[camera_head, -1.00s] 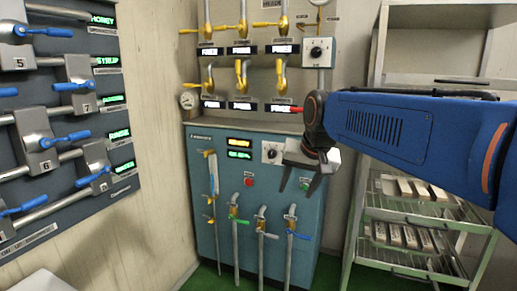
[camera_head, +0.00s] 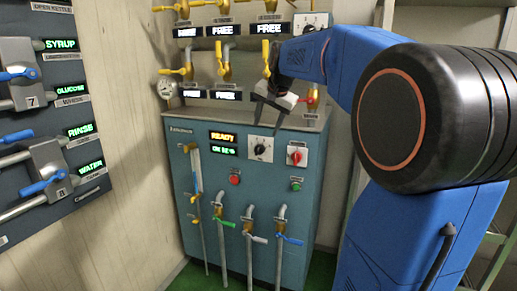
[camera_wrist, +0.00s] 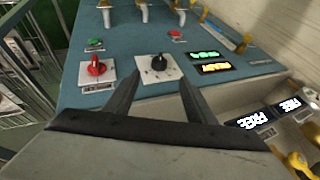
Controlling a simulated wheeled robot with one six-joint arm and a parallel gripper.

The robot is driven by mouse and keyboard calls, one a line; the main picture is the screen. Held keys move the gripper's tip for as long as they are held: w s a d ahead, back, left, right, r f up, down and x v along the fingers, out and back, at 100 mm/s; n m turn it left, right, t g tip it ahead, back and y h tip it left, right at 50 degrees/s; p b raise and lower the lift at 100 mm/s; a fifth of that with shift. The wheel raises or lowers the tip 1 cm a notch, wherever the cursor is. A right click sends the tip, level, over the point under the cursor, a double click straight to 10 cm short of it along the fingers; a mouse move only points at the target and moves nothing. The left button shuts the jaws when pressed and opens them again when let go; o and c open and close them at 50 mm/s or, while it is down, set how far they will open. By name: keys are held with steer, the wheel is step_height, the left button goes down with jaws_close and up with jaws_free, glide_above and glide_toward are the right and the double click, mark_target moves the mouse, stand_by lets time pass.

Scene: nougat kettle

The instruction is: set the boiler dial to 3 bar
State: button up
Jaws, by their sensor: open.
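The boiler dial is likely the black knob on a white plate (camera_head: 260,148) on the front of the blue boiler cabinet (camera_head: 205,165). In the wrist view, which shows the cabinet upside down, this dial (camera_wrist: 158,64) appears just beyond and between my fingertips. The scale marks are too small to read. My gripper (camera_head: 266,118) is open and empty, above the dial in the head view and apart from it. Its two fingers also show in the wrist view (camera_wrist: 160,82). A red knob (camera_head: 297,154) sits beside the dial, also in the wrist view (camera_wrist: 96,69).
Lit displays (camera_head: 223,143) sit left of the dial. A red button (camera_head: 234,179) and a green button (camera_head: 296,186) are below. Pipes with coloured lever valves (camera_head: 290,240) stand in front of the cabinet. Yellow-handled valves (camera_head: 225,70) and displays line the panel above.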

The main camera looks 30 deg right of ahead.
mark_target(260, 147)
steer(key=x, duration=1.3)
steer(key=shift+w+f, duration=0.1)
steer(key=shift+f, duration=0.15)
steer(key=c, duration=1)
